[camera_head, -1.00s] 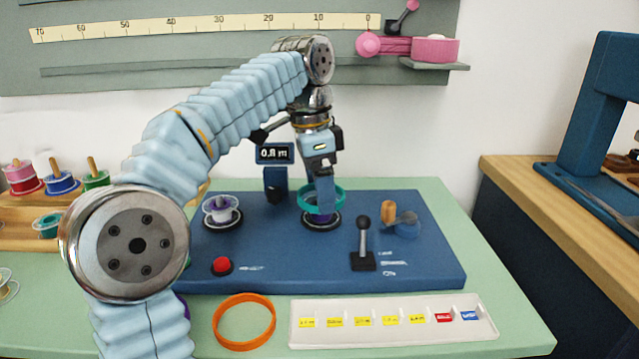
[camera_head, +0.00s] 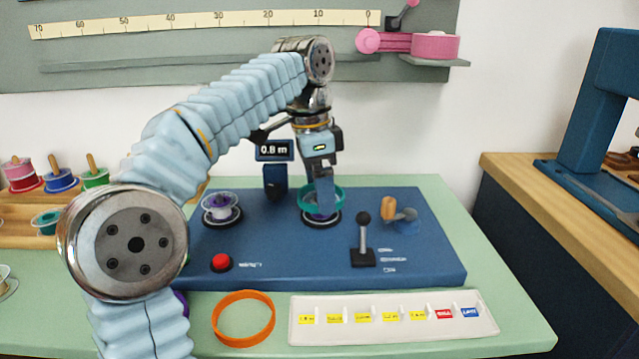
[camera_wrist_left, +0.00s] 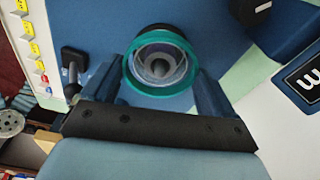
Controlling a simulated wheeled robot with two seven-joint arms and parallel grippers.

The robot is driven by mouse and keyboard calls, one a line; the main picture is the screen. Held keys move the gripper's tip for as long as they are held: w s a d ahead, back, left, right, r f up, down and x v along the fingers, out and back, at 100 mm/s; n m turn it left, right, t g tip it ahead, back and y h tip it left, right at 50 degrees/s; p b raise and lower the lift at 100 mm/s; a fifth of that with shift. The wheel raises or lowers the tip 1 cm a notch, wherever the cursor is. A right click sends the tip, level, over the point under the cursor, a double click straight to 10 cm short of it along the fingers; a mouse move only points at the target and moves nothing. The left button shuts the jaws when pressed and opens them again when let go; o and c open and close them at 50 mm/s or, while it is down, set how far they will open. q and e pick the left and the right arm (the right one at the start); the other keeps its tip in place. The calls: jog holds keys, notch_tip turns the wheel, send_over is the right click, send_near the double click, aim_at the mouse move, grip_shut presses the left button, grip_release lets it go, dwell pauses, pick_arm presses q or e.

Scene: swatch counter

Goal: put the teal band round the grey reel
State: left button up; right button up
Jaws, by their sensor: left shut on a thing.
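The teal band (camera_head: 339,200) is held level in my left gripper (camera_head: 324,204), over the right-hand spindle of the blue machine. In the left wrist view the fingers stand on either side of the teal band (camera_wrist_left: 129,84). A pale grey reel (camera_wrist_left: 160,68) with a dark centre shows inside the band in that view. In the head view this reel is mostly hidden by band and fingers, with a pale rim low down. I cannot tell whether the band is round the reel or just above it. My right gripper is not in view.
A clear reel with a purple core (camera_head: 219,208) sits on the left spindle. A black lever (camera_head: 363,240), an orange-handled crank (camera_head: 388,209) and a red button (camera_head: 221,262) stand on the machine. An orange band (camera_head: 244,340) and a white labelled tray (camera_head: 480,328) lie in front.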

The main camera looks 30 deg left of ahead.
pick_arm(q)
jog(key=shift+f, duration=0.4)
dwell(0.3)
jog(key=o, duration=0.8)
notch_tip(320, 180, up, 3)
jog(key=p, duration=0.3)
jog(key=shift+r+b, duration=0.25)
jog(key=shift+b, duration=0.05)
jog(key=shift+r, duration=1.75)
